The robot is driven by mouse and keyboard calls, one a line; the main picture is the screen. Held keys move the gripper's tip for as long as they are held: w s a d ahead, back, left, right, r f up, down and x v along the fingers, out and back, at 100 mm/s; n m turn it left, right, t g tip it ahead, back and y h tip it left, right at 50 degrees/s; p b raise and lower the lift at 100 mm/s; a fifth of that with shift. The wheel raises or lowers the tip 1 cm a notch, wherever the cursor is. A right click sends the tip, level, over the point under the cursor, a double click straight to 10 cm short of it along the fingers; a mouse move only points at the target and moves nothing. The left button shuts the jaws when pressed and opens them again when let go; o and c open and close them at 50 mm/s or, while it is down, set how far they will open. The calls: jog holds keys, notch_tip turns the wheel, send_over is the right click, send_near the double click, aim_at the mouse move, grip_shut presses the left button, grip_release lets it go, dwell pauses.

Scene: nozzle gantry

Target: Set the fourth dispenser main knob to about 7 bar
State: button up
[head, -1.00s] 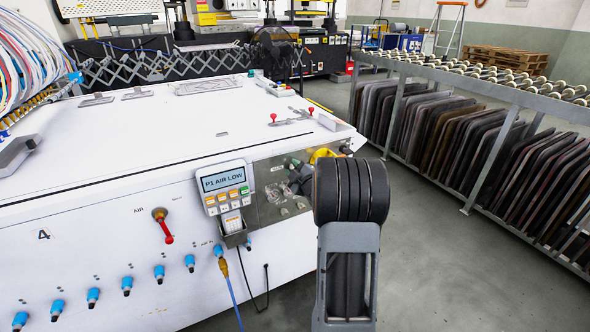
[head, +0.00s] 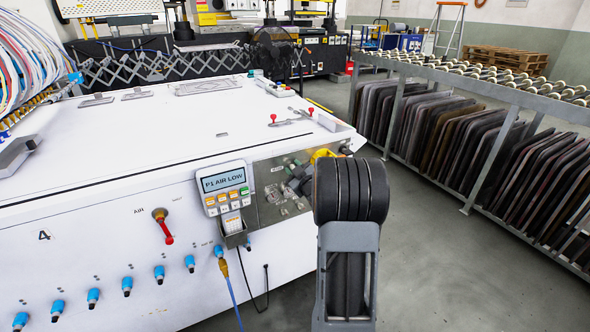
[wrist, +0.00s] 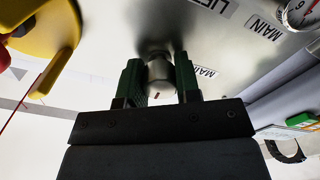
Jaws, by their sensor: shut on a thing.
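In the wrist view my gripper (wrist: 158,88) has its two green-padded fingers closed around a round grey metal knob (wrist: 158,68) on the control panel. The knob touches both pads, and the fingers hide part of it. MAIN and LIFT labels lie around it. A pressure gauge (wrist: 302,12) is cut off at the upper right, so I cannot read its needle. In the head view the panel (head: 268,212) is on the right end of the white machine, partly hidden by my arm. I cannot tell from the labels which dispenser the knob belongs to.
A yellow and red switch (wrist: 45,45) sits close on the left in the wrist view. A handheld display (head: 222,182) reading P1 AIR LOW hangs left of the panel, near a red-handled AIR valve (head: 164,226). A rack (head: 470,90) of dark plates stands to the right.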

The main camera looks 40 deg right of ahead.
jog(key=m+p, duration=0.1)
jog(key=m, duration=0.4)
jog(key=shift+r+m, duration=0.1)
jog(key=shift+m, duration=0.2)
jog(key=m+p, duration=0.2)
jog(key=m, duration=0.2)
jog(key=shift+m, duration=0.4)
jog(key=o, duration=0.9)
jog(key=s, duration=0.4)
jog(key=s+a+p, duration=0.1)
jog(key=s, duration=0.4)
jog(key=s+a, duration=0.1)
jog(key=s, duration=0.3)
jog(key=shift+s, duration=0.35)
jog(key=shift+d, duration=0.1)
